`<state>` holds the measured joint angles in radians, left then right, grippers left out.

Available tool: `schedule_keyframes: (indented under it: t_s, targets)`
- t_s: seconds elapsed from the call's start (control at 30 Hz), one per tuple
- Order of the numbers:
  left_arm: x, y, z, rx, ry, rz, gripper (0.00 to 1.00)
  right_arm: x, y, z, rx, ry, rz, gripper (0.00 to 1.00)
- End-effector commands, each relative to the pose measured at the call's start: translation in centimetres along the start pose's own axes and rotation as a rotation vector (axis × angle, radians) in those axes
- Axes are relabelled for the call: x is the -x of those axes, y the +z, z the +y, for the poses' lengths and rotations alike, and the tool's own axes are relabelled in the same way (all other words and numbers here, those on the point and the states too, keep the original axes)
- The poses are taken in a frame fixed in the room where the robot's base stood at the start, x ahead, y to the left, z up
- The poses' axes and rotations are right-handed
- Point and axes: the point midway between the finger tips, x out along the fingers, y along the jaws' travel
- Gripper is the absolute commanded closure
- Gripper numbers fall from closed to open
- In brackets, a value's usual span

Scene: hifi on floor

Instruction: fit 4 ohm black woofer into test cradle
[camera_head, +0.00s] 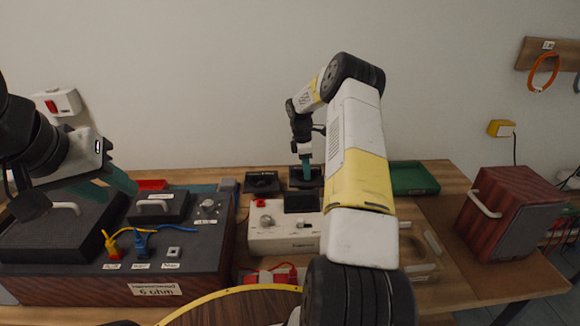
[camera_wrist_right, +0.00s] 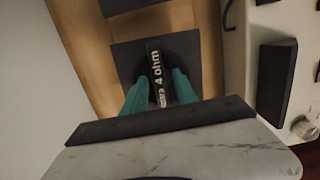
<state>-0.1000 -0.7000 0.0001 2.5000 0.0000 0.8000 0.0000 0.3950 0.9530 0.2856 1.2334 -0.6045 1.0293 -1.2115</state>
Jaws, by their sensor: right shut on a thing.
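A black woofer (camera_wrist_right: 158,70) with a "4 ohm" label is between the teal fingers of my right gripper (camera_wrist_right: 158,88) in the right wrist view. My right gripper (camera_head: 305,162) is shut on it, over a dark square pad (camera_wrist_right: 196,45) at the back of the table. I cannot tell whether the woofer touches the pad. My left gripper (camera_head: 118,182) has teal fingers and is at the left over the dark-topped box; its opening is not clear. I cannot identify the test cradle with certainty.
The dark-topped wooden box (camera_head: 155,289), labelled "6 ohm", carries plugs and cables. A white meter unit (camera_head: 284,240) stands in the middle. Another dark pad (camera_head: 262,183) lies left of my right gripper. A green tray (camera_head: 412,178) and a red-brown handled box (camera_head: 510,210) are to the right.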

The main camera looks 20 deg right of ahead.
Motion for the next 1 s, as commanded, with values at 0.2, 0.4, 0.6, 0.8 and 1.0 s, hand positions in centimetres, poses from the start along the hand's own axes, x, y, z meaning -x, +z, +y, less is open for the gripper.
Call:
schedule_keyframes:
  t_s: [0.2,0.4,0.6,0.8,1.0]
  targets:
    - [0.0,0.0,0.0,0.000,0.000,0.000,0.64,4.6,0.6,0.2,-0.001,0.008,0.000,1.00]
    - [0.0,0.0,0.0,0.000,0.000,0.000,0.64,7.5,0.9,0.2,-0.001,0.007,0.000,1.00]
    - [0.0,0.0,0.0,0.000,0.000,0.000,0.64,9.1,1.0,0.1,0.000,0.005,0.000,1.00]
    - [0.0,0.0,0.0,0.000,0.000,0.000,0.64,9.2,1.1,0.1,0.000,0.004,0.000,1.00]
    - [0.0,0.0,0.0,0.000,0.000,0.000,0.64,9.3,0.8,-0.1,0.005,0.005,0.001,1.00]
